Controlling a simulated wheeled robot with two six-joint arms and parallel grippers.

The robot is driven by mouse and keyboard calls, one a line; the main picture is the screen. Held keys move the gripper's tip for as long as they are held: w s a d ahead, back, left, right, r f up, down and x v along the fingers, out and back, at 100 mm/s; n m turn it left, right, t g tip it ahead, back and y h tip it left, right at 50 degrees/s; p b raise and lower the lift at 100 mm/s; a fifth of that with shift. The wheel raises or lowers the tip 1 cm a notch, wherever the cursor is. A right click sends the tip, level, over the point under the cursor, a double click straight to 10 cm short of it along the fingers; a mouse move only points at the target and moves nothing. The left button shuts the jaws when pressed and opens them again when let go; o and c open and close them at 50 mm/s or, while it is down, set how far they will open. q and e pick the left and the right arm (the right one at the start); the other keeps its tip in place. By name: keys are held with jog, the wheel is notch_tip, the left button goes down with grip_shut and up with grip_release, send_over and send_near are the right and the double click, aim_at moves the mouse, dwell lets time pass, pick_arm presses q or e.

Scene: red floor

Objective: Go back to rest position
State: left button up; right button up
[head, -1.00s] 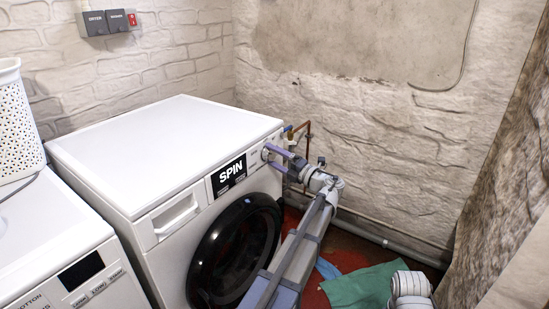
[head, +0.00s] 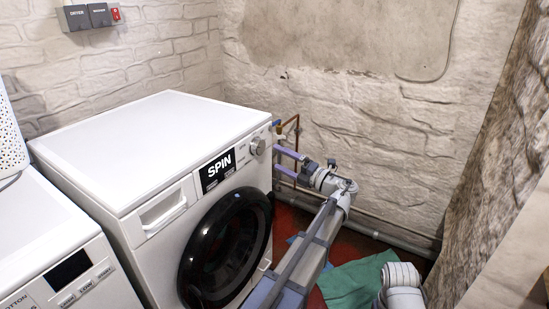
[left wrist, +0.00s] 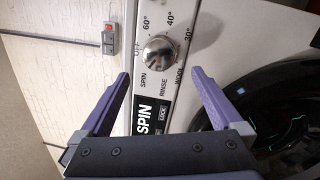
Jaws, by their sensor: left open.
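My left gripper (head: 276,159) is open and empty in the head view, with its purple fingers pointing left toward the washing machine. A round silver knob (head: 258,147) on the machine's front panel is just left of the fingertips, and a gap shows between them. In the left wrist view the knob (left wrist: 158,55) shows beyond the two spread fingers of the left gripper (left wrist: 159,75), with the words SPIN and RINSE near it. My right gripper is not visible.
The white washing machine (head: 150,145) has a closed-looking dark round door (head: 228,250). A second white machine (head: 45,230) stands at the left with a dotted basket (head: 10,135) on it. Pipes (head: 400,240) run along the back wall. Green cloth (head: 350,280) lies on the red floor.

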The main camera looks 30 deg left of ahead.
aim_at(261, 149)
pick_arm(q)
jog(key=shift+d, duration=0.1)
jog(key=shift+w+a+r+p, duration=0.15)
jog(key=shift+w+a, duration=0.05)
jog(key=shift+a, duration=1.05)
jog(key=shift+w+a+r+p, duration=0.1)
jog(key=shift+w+a+p, duration=0.05)
jog(key=shift+a, duration=1.15)
jog(key=shift+w+a+r+p, duration=0.15)
jog(key=shift+w+a, duration=0.05)
jog(key=shift+a, duration=1.05)
